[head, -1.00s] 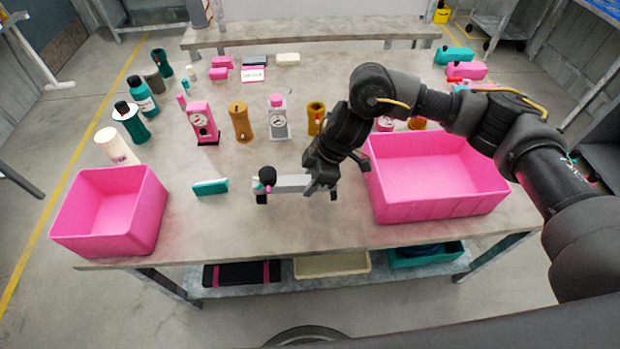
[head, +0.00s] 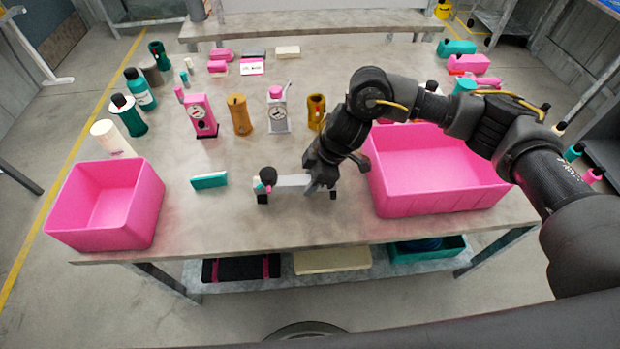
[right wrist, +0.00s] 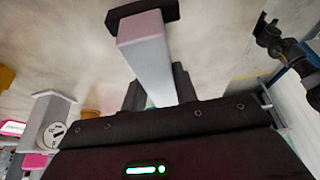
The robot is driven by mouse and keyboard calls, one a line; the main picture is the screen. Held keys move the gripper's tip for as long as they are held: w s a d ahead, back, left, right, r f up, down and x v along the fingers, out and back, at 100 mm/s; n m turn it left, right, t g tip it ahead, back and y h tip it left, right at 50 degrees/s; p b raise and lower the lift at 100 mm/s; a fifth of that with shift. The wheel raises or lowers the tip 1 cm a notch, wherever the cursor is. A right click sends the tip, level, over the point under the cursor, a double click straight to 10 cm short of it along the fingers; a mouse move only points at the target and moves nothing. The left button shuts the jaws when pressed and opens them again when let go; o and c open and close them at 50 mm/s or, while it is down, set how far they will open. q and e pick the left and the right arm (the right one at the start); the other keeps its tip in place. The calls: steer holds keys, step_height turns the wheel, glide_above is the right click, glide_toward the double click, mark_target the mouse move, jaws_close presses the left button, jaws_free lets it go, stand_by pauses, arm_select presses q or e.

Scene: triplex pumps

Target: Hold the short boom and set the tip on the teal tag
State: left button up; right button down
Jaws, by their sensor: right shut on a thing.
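The short boom (head: 292,181) is a light grey bar lying level above the near middle of the table. Its left end carries a dark round knob with small pink and teal parts, and a dark piece below. My right gripper (head: 316,187) is shut on the boom near its right end. In the right wrist view the boom (right wrist: 147,62) runs out from between the dark fingers (right wrist: 160,92) to a black end piece. The teal tag (head: 209,181) is a small flat block on the table, left of the boom's knob and apart from it. My left gripper is not in view.
A pink bin (head: 107,205) stands at the left and a larger pink bin (head: 435,200) close to the right of my gripper. Pumps with dials (head: 200,114) and bottles stand farther back. The table in front of the tag is clear.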

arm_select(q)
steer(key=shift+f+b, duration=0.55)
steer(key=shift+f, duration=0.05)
arm_select(e)
steer(key=shift+f, duration=1.05)
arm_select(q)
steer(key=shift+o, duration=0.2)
